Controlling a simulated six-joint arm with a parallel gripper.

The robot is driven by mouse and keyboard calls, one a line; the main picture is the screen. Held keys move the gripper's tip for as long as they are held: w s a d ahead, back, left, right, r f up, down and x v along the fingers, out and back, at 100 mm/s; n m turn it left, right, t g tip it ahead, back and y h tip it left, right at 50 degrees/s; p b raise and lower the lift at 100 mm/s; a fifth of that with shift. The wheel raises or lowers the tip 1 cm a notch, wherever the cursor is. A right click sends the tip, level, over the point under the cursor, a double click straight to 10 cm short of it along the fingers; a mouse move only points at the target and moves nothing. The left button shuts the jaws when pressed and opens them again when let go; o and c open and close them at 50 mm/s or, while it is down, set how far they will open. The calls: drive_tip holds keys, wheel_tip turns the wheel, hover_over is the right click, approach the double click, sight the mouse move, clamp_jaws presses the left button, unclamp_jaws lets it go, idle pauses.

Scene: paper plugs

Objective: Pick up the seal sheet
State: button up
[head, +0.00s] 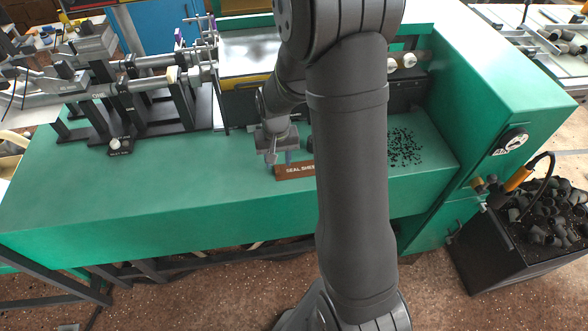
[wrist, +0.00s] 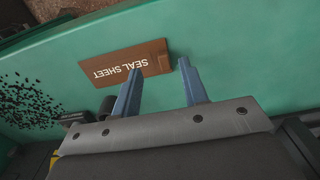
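The seal sheet is a flat brown rectangle with white "SEAL SHEET" lettering. It lies on the green machine top near its front edge, partly behind my arm in the head view (head: 294,172). The whole lettering shows upside down in the wrist view (wrist: 104,66). My gripper (head: 279,160) is just behind and above the sheet. In the wrist view its two blue fingers (wrist: 160,74) are apart with nothing held between them. The fingertips point at the sheet's near side, one overlapping its edge in the picture and the other beside its end. I cannot tell whether they touch it.
Black crumbs (head: 405,148) lie on the green top (head: 200,190) to the right. A dark cylinder (wrist: 107,108) is close to my gripper. Rods and black stands (head: 110,100) fill the left back. A bin of dark plugs (head: 530,225) stands at right.

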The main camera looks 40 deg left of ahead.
sight(278, 171)
drive_tip(key=shift+w+a+f, duration=0.1)
drive_tip(key=shift+a+f, duration=0.1)
drive_tip(key=shift+f, duration=1.1)
drive_tip(key=shift+w+a+f, duration=0.1)
drive_tip(key=shift+a+f, duration=0.05)
drive_tip(key=shift+f, duration=1.15)
drive_tip(key=shift+c, duration=0.4)
clamp_jaws()
